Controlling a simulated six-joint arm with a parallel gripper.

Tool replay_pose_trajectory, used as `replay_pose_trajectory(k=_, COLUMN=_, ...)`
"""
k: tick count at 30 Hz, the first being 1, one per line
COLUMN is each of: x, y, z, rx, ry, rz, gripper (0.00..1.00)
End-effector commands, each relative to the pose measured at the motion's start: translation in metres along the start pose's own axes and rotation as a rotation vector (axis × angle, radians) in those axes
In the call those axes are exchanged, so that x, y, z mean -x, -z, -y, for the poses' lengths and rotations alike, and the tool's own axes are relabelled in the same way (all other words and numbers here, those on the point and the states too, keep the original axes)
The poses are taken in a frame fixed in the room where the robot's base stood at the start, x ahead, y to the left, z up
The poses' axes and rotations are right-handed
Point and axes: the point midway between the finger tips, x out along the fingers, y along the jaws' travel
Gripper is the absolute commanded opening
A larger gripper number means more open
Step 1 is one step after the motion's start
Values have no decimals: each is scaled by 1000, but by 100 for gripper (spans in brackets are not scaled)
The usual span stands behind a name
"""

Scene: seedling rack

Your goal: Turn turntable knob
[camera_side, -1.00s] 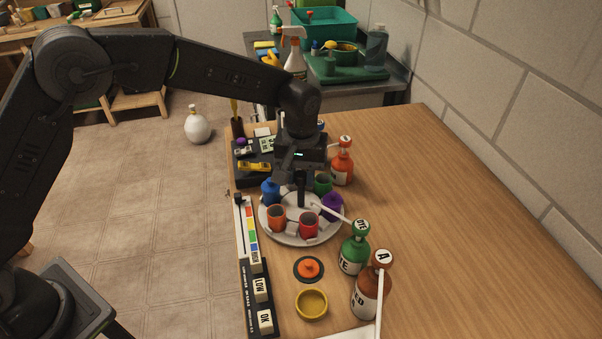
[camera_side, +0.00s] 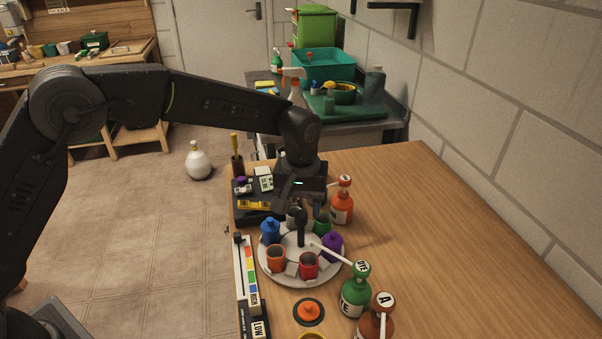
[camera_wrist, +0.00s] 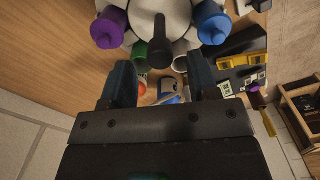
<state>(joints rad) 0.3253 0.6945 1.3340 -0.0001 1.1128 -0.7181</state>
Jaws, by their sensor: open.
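The turntable (camera_side: 296,278) is a round pale plate on the bench, ringed with small coloured pots. Its knob is an upright black post (camera_side: 301,232) with a rounded top at the centre; it also shows in the wrist view (camera_wrist: 160,42) at the upper middle. My gripper (camera_side: 303,203) is just behind the knob in the side view, pointing down, with its jaws apart and empty. In the wrist view my gripper (camera_wrist: 160,68) has its two fingers spread, and the knob lies beyond the fingertips, not between them.
Orange (camera_side: 276,259), red (camera_side: 308,266), blue (camera_side: 270,233), green (camera_side: 322,227) and purple (camera_side: 332,248) pots sit close round the knob. An orange bottle (camera_side: 342,206) and a green bottle (camera_side: 355,298) stand to the right. A dark tray (camera_side: 249,216) is at the left. The right bench is clear.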

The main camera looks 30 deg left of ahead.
Motion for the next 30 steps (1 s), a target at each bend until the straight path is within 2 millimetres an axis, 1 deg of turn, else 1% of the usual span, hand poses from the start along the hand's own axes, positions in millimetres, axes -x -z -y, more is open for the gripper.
replay_pose_trajectory(k=1, x=13, y=1, z=-1, rx=0, ry=-4, rz=-5, gripper=55)
replay_pose_trajectory(k=3, x=29, y=1, z=-1, rx=0, ry=-4, rz=-5, gripper=55)
replay_pose_trajectory(k=9, x=73, y=1, z=-1, rx=0, ry=-4, rz=-4, gripper=55)
replay_pose_trajectory(k=12, x=90, y=0, z=0, rx=0, ry=-3, rz=-3, gripper=55)
replay_pose_trajectory(k=15, x=102, y=0, z=0, rx=0, ry=-2, rz=-3, gripper=55)
replay_pose_trajectory(k=18, x=108, y=0, z=0, rx=0, ry=-1, rz=-2, gripper=55)
replay_pose_trajectory(k=21, x=111, y=0, z=0, rx=0, ry=-1, rz=-1, gripper=55)
replay_pose_trajectory(k=30, x=111, y=0, z=0, rx=0, ry=-1, rz=-1, gripper=55)
